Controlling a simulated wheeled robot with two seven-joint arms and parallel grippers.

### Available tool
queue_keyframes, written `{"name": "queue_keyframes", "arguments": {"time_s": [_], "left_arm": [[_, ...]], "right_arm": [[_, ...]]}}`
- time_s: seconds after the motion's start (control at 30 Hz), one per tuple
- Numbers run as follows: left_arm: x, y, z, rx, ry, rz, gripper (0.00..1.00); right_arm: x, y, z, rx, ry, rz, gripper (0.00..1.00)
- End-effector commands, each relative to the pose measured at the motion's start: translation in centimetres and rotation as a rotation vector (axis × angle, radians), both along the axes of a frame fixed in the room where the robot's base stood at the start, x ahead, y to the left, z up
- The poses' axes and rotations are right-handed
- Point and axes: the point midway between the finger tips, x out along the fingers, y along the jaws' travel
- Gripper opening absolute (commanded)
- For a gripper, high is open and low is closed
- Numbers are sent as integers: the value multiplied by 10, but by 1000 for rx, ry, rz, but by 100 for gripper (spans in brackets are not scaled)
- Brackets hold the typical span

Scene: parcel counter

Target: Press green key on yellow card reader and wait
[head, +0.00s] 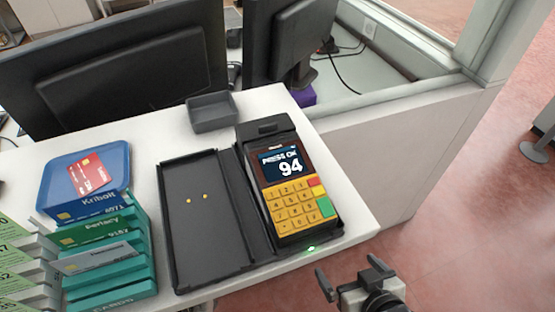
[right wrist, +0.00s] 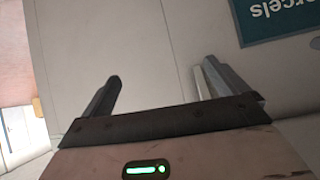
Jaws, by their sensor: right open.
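The card reader (head: 290,180) stands in a black cradle at the right end of the white counter. Its body is dark with a yellow keypad, and its screen (head: 285,163) reads "PRESS OK 94". The green key (head: 325,207) is at the keypad's lower right, below a red key (head: 315,181). A small green light glows at the cradle's front edge. My right gripper (head: 352,276) is open and empty, in front of and to the right of the reader, apart from it. In the right wrist view its two fingers (right wrist: 160,88) stand wide apart with nothing between them. My left gripper is not in view.
A black tray (head: 205,240) with two small yellow dots lies left of the reader. A small grey bin (head: 212,112) stands behind. A blue card box (head: 85,180) and teal card stacks (head: 110,275) fill the left. Monitors (head: 120,75) stand behind the counter. Open floor lies right.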

Motion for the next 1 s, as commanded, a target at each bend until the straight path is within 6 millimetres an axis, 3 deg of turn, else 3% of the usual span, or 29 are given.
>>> {"name": "queue_keyframes", "arguments": {"time_s": [0.17,0.5,0.53,1.0], "left_arm": [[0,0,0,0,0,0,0],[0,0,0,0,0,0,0],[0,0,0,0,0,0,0],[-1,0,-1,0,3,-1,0]], "right_arm": [[0,0,0,0,1,0,98],[0,-1,0,-2,0,0,4],[0,-1,0,-3,-1,1,0],[5,-2,2,-7,-11,5,0]]}}
